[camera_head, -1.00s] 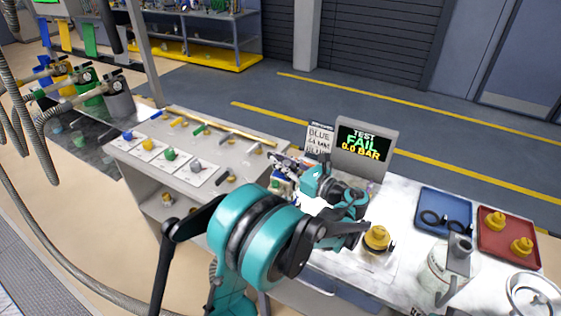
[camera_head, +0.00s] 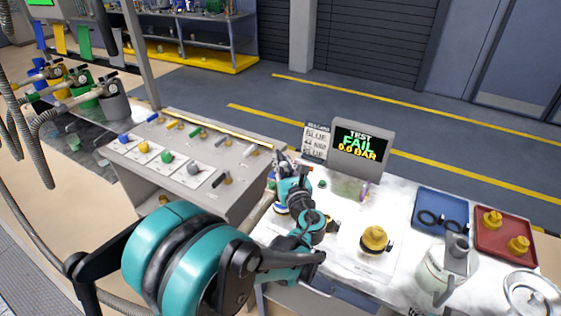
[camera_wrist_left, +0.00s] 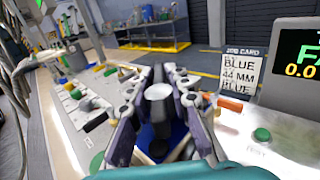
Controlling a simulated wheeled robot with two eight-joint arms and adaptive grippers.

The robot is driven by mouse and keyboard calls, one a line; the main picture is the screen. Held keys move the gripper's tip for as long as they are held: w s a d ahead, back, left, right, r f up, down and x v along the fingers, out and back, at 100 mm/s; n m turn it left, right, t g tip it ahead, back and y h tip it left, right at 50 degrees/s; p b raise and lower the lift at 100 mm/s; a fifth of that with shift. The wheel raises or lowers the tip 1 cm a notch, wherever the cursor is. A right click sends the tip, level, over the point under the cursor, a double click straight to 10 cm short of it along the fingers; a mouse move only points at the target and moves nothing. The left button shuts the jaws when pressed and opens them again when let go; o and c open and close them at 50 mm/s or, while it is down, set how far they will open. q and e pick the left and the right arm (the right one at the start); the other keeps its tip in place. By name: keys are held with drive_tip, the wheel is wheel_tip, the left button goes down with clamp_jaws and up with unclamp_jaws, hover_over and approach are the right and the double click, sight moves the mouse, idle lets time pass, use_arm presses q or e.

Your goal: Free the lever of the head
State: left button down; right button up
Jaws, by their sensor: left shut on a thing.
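My left gripper (camera_head: 282,164) is at the left end of the white bench, by the grey console. In the left wrist view its two fingers (camera_wrist_left: 158,110) close from both sides on a dark upright part with a pale round top, which looks like the lever (camera_wrist_left: 158,92) of the head. A blue surface, apparently the head (camera_wrist_left: 172,135), shows below and between the fingers. In the head view only a small blue and white piece of it (camera_head: 281,209) shows under my wrist. The fingers and arm hide most of it. My right gripper is not in view.
A test screen (camera_head: 361,143) reads FAIL 0.0 BAR beside a job card (camera_head: 316,140). A yellow fitting (camera_head: 374,238) stands on the bench, with a blue tray (camera_head: 441,205), a red tray (camera_head: 487,240) and a pale jug (camera_head: 440,270) to the right. The grey console (camera_head: 235,165) lies left.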

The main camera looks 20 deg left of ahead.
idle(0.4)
use_arm(q)
drive_tip(key=c, duration=1.3)
unclamp_jaws()
drive_tip(key=shift+c, duration=0.2)
drive_tip(key=v, duration=1.2)
drive_tip(key=shift+a, duration=0.1)
